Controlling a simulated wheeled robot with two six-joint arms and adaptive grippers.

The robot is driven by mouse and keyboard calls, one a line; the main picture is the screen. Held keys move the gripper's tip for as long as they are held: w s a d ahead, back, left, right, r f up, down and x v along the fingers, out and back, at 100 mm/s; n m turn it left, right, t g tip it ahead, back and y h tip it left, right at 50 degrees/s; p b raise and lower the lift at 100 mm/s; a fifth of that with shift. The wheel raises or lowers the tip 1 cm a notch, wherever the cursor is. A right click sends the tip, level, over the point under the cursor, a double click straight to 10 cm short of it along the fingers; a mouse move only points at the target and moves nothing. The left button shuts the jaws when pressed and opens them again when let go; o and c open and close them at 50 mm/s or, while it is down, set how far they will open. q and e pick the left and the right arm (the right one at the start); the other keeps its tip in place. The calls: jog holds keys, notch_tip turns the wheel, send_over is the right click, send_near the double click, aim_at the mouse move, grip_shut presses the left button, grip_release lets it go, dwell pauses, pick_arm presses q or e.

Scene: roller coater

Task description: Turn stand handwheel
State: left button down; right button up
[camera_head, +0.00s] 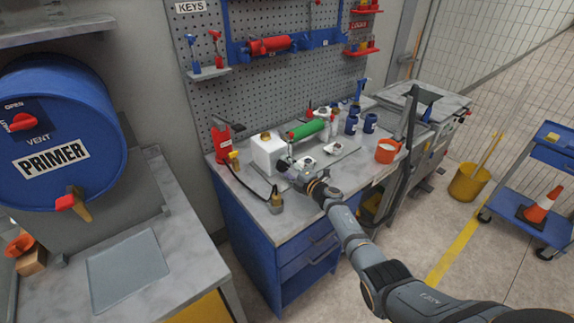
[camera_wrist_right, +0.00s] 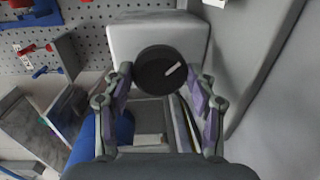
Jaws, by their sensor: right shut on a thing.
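The stand handwheel (camera_wrist_right: 160,72) is a dark round disc with a short white mark, seen face-on in the right wrist view on the front of a pale block (camera_wrist_right: 120,45). My right gripper (camera_wrist_right: 162,84) has one finger on each side of the disc and is shut on it. In the head view my right gripper (camera_head: 290,170) is at the bench, beside a white block (camera_head: 267,152) and a green roller (camera_head: 304,130). The handwheel is hard to make out there, largely hidden by the gripper. My left gripper is not in view.
The workbench (camera_head: 285,228) also holds a red can (camera_head: 221,145), a brass-topped item (camera_head: 275,203), blue cups (camera_head: 351,124) and an orange-and-white pot (camera_head: 387,151). A blue primer drum (camera_head: 60,120) stands left. A pegboard (camera_head: 275,75) rises behind.

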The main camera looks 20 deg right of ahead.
jog(key=m+p, duration=0.1)
jog(key=m, duration=0.2)
jog(key=shift+r, duration=0.1)
jog(key=shift+m+y+p, duration=0.3)
jog(key=shift+m+p, duration=0.1)
jog(key=shift+m, duration=1.7)
jog(key=shift+d, duration=0.1)
jog(key=o, duration=1.2)
jog(key=shift+c, duration=0.2)
